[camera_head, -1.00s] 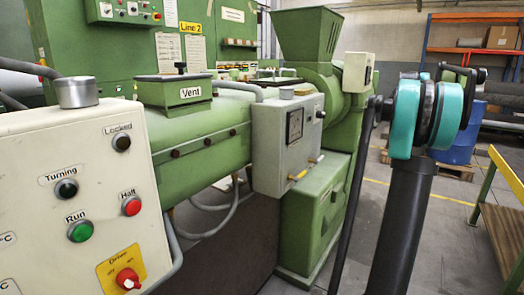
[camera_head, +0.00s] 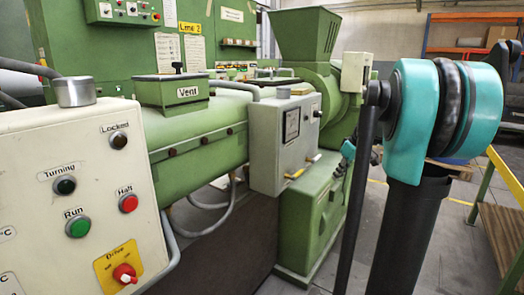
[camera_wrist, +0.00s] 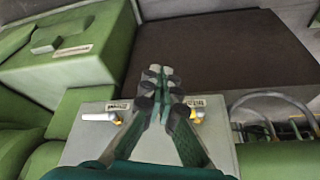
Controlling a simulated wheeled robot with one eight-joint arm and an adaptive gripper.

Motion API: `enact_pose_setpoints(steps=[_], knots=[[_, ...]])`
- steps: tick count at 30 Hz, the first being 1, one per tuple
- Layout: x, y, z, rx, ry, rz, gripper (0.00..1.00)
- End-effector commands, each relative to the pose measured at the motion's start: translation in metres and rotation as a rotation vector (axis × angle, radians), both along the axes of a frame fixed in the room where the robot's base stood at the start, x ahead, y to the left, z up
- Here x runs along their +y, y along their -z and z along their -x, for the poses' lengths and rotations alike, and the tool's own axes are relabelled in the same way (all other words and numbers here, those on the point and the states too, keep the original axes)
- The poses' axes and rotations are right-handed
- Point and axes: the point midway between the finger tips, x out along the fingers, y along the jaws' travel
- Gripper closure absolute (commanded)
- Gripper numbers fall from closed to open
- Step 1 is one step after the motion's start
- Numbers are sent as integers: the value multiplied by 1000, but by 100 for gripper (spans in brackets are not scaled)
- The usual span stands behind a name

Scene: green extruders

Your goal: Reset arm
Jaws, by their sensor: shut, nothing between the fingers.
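My gripper (camera_wrist: 160,75) shows in the wrist view with its dark and teal fingers together and nothing between them. Behind it is the grey box (camera_wrist: 75,148), with a yellow-tipped lever on either side of the fingers, the left one (camera_wrist: 100,117) and the right one (camera_wrist: 196,116). I cannot tell if the fingertips touch anything. In the head view, small teal parts of my arm show beside the grey gauge box (camera_head: 265,150), partly hidden by a black rod. My large teal arm joint and black column stand at the right.
The green extruder barrel (camera_head: 195,140) and green base (camera_head: 305,220) lie close to my arm. A cream control panel (camera_head: 40,170) with Run and Halt buttons stands at the left front. A yellow-railed wooden bench (camera_head: 502,230) is at the right. Floor shows between base and bench.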

Motion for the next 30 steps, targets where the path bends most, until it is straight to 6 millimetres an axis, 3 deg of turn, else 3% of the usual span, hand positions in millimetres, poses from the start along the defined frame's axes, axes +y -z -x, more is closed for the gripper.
enact_pose_setpoints(steps=[1, 7, 12, 15, 18, 21, 30], knots=[[19, 20, 25, 16, 41, 8, 100], [67, 100, 125, 55, 271, 39, 100], [87, 161, 209, 52, 444, 51, 100], [91, 186, 244, 42, 518, 50, 100], [92, 201, 266, 35, 566, 48, 100], [92, 207, 276, 30, 588, 46, 100], [92, 208, 277, 30, 594, 46, 100]])
